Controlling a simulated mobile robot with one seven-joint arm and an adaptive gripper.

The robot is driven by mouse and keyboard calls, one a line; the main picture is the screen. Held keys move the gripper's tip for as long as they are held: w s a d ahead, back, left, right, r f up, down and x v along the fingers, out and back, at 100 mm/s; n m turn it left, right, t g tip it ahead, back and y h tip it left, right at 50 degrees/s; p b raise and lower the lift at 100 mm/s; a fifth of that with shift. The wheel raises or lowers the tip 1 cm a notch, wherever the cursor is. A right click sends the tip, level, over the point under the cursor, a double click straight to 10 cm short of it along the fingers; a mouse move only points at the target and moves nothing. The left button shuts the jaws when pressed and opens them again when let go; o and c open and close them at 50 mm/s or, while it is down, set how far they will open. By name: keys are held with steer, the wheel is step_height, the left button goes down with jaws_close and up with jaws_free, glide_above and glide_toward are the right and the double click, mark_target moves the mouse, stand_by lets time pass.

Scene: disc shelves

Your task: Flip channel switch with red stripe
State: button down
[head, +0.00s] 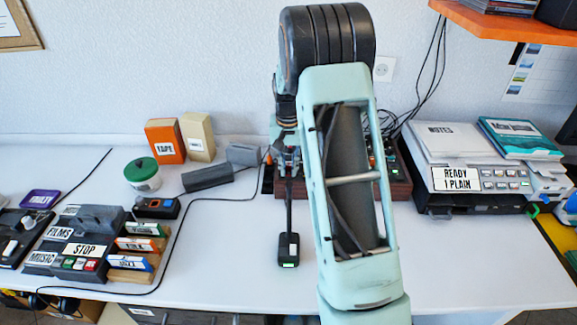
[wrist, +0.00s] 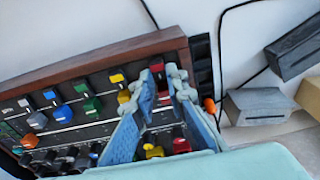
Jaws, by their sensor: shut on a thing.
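The mixer panel (wrist: 75,105) has a wooden edge and rows of switches with coloured stripes. In the head view its wooden front (head: 300,188) shows behind my arm, which hides most of it. A switch with a red stripe (wrist: 157,68) stands at the end of the upper row, beside a yellow-striped one (wrist: 118,78). My gripper (wrist: 160,78) is shut on the red-striped switch, one finger on each side. Its lower part is partly hidden by the fingers. My gripper (head: 285,160) is small and partly hidden in the head view.
Yellow and red knobs (wrist: 152,150) lie close below the fingers. Grey blocks (wrist: 258,103) stand right of the panel. A black device (head: 288,250) lies in front of it, and a stacked unit (head: 470,180) stands to the right.

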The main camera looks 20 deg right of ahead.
mark_target(288, 176)
steer(key=c, duration=2.2)
jaws_free()
steer(key=shift+r, duration=0.1)
step_height(288, 176, up, 12)
steer(key=s, duration=0.1)
steer(key=shift+a, duration=0.2)
